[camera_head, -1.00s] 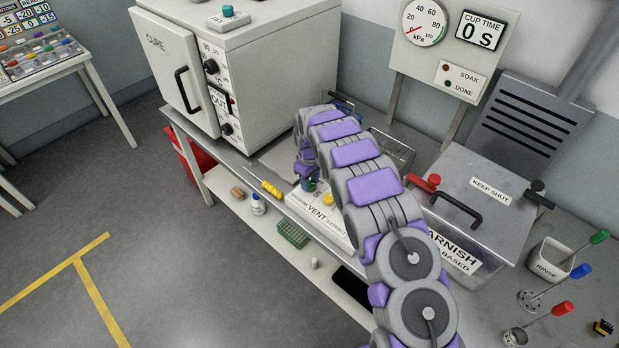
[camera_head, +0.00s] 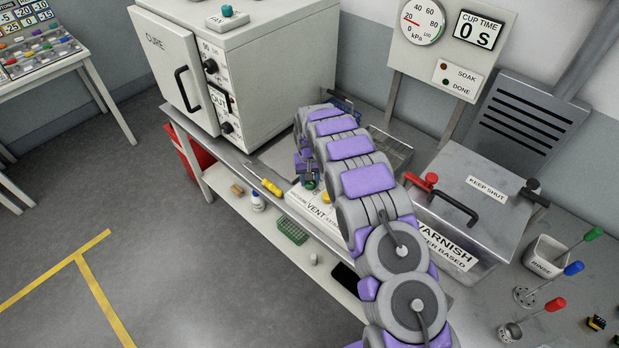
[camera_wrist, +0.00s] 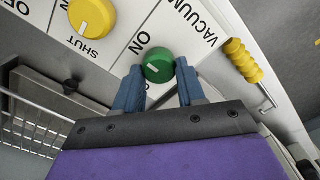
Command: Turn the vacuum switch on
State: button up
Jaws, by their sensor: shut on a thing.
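In the wrist view, the green round knob (camera_wrist: 158,67) sits on a white panel (camera_wrist: 180,30) near the printed words VACUUM and ON. A pale mark shows on its left part. My gripper (camera_wrist: 157,82) is shut on the green knob, with one blue-grey finger on each side of it. In the head view, my gripper (camera_head: 309,183) is low over the white panel (camera_head: 326,217) marked VENT, and my arm hides much of the panel.
A yellow knob (camera_wrist: 92,17) marked SHUT is beside the green one. A yellow-handled tool (camera_head: 270,187) lies at the bench front. The CURE oven (camera_head: 268,70) stands left, a varnish tank (camera_head: 480,200) right. A kPa gauge (camera_head: 423,20) and cup-time display (camera_head: 479,28) stand behind.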

jog(key=shift+w+a, duration=0.1)
dwell(0.3)
jog(key=o, duration=1.1)
jog(key=shift+c, duration=0.2)
notch_tip(320, 180, up, 17)
jog(key=p, duration=0.1)
jog(key=shift+r, duration=0.15)
jog(key=shift+a, duration=0.1)
